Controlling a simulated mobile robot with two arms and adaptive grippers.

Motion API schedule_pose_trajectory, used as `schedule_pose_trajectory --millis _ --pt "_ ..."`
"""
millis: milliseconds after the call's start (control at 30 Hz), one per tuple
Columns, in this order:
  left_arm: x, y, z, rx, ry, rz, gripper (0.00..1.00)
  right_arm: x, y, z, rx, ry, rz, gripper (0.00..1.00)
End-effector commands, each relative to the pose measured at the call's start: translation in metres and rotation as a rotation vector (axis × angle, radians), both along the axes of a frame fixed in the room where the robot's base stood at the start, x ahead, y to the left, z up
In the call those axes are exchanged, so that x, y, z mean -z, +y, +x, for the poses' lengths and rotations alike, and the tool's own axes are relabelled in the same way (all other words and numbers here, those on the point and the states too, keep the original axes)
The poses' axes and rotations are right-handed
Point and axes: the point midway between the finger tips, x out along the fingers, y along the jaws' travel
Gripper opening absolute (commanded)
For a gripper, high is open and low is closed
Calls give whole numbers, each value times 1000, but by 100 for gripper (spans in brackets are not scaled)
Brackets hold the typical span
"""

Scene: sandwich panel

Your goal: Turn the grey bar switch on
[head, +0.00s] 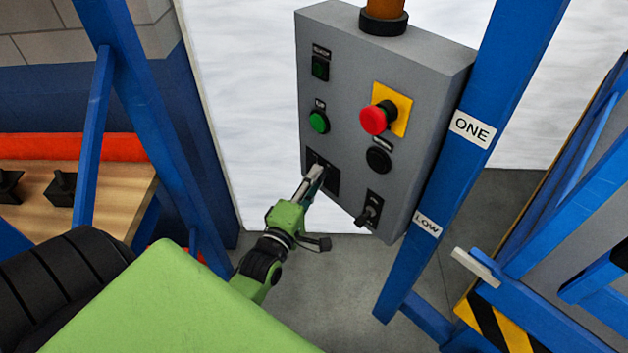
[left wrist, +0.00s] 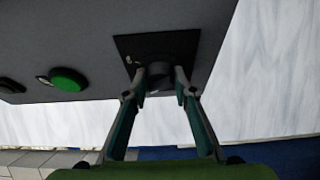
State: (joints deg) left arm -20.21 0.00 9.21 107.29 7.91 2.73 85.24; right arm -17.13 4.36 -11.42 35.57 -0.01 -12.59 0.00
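The grey control box (head: 345,65) hangs between blue posts. A dark switch (left wrist: 159,78) on a black square plate (left wrist: 132,46) is at its lower left. I cannot tell for sure whether this is the grey bar switch. My left gripper (head: 317,172) reaches this plate and partly covers the switch in the head view. In the left wrist view, my left gripper's fingertips (left wrist: 162,73) stand on either side of the switch. Whether they press on it is unclear. A small toggle switch (head: 368,212) is at the box's lower right. My right gripper is not in view.
A green button (head: 319,121), a red stop button (head: 375,118) on a yellow plate and a round black knob (head: 378,159) sit above. A blue post (head: 455,160) with labels stands close right of the box. A wooden bench (head: 110,190) is at left.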

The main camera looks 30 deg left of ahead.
Motion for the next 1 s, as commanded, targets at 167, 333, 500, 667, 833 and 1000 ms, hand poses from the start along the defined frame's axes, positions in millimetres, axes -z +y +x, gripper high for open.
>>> schedule_pose_trajectory --millis 167,333,500,667,833,1000 --pt "1 0 0 0 1 0 4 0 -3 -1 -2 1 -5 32" --pt "2 0 0 0 -2 19 4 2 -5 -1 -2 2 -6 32" --pt "4 0 0 0 -17 80 4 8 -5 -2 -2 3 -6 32" --pt "6 0 0 0 -43 186 4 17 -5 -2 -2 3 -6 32" --pt "9 0 0 2 -78 336 4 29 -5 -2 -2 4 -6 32" --pt "10 1 1 2 -117 495 4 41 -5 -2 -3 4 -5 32"
